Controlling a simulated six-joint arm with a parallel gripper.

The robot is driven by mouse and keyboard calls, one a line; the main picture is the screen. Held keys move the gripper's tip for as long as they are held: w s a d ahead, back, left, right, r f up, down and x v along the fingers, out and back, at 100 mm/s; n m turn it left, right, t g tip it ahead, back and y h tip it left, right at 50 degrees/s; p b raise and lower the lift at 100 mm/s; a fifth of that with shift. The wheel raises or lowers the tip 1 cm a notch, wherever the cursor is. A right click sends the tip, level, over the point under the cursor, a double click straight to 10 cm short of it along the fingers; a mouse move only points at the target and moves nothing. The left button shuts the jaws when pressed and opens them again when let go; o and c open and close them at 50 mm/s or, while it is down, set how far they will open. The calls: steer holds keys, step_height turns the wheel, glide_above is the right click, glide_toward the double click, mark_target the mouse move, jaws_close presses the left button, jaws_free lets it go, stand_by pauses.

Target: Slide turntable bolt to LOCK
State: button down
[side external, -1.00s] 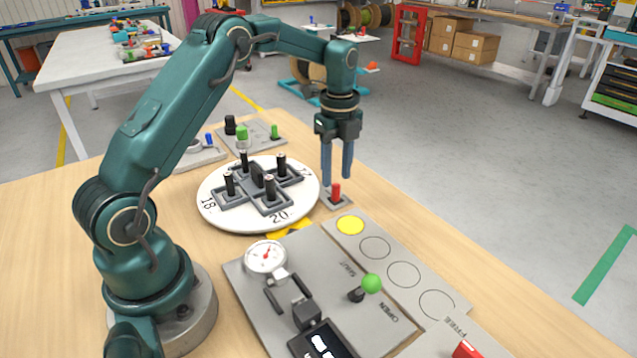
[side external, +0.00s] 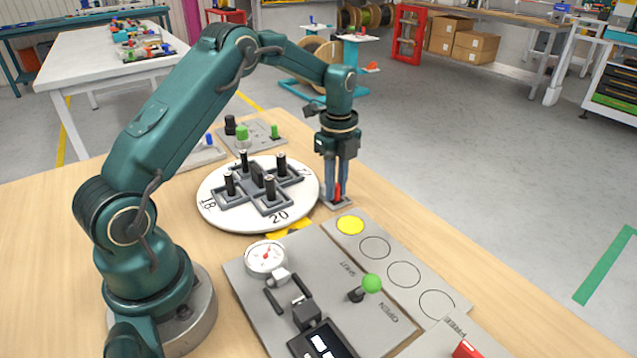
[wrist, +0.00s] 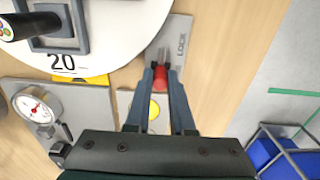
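The turntable bolt has an upright red knob (side external: 338,191) on a small grey plate (side external: 334,203) at the right edge of the white turntable (side external: 213,208). My gripper (side external: 337,190) points straight down over the plate, its two blue-grey fingers on either side of the knob. In the wrist view the knob (wrist: 165,78) fills the gap between the fingertips, and the fingers look closed on it. The word LOCK stands on the plate (wrist: 181,32), beyond the fingers. The fingers hide part of the knob and the bolt's slot.
The turntable carries a grey cross-shaped fixture (side external: 258,187) with several black pegs. In front are a grey panel with a gauge (side external: 265,258) and a green-knobbed lever (side external: 371,283), and a strip with a yellow disc (side external: 350,225).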

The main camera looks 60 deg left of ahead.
steer(key=shift+a, duration=1.75)
steer(key=c, duration=0.8)
jaws_free()
steer(key=shift+d+r, duration=0.15)
steer(key=shift+r, duration=3.4)
